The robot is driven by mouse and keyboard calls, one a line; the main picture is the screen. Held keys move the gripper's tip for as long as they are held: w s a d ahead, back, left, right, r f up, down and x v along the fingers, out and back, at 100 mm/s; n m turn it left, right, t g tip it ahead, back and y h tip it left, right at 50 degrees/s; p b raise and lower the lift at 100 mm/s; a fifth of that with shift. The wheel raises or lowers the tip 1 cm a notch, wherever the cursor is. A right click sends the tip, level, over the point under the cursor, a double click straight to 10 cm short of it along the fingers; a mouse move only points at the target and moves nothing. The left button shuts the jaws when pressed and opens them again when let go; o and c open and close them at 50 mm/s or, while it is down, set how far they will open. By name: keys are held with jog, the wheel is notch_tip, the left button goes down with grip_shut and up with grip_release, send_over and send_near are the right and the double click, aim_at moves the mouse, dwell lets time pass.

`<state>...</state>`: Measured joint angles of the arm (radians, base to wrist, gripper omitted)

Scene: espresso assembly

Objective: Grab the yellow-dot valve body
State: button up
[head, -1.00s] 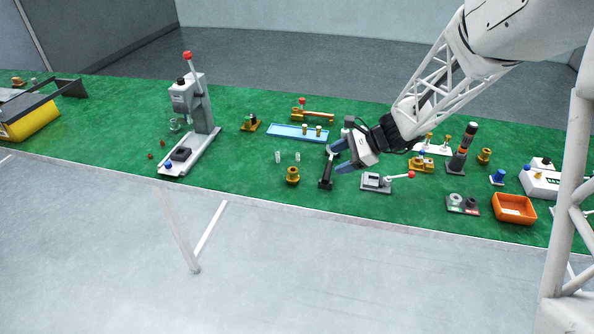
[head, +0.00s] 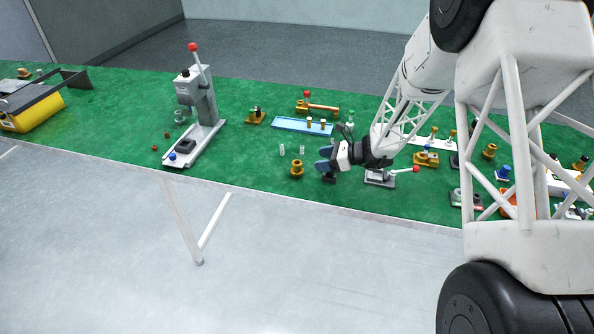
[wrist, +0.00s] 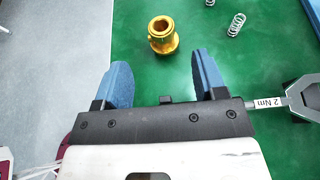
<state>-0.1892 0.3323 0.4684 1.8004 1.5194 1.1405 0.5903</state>
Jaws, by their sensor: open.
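A brass, flanged, hollow valve body (head: 297,168) stands upright on the green mat near the table's front edge. It also shows in the wrist view (wrist: 162,38), with its round bore facing up. I cannot make out a yellow dot on it. My gripper (head: 324,160) is to the right of this body in the head view. In the wrist view my gripper (wrist: 161,66) has its two blue fingers apart with nothing between them. The body is just beyond the fingertips, roughly centred between them, and not touched.
A wrench marked 2 Nm (wrist: 270,102) is right of my gripper. A lever fixture (head: 380,178) stands right. A blue tray (head: 290,124) is behind. The mat left of the body is clear.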

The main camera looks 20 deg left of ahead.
aim_at(294, 163)
jog(key=shift+x, duration=3.35)
jog(key=shift+a+f, duration=0.1)
jog(key=shift+x, duration=2.5)
jog(key=shift+f, duration=0.15)
jog(key=shift+c, duration=0.2)
jog(key=c, duration=1.1)
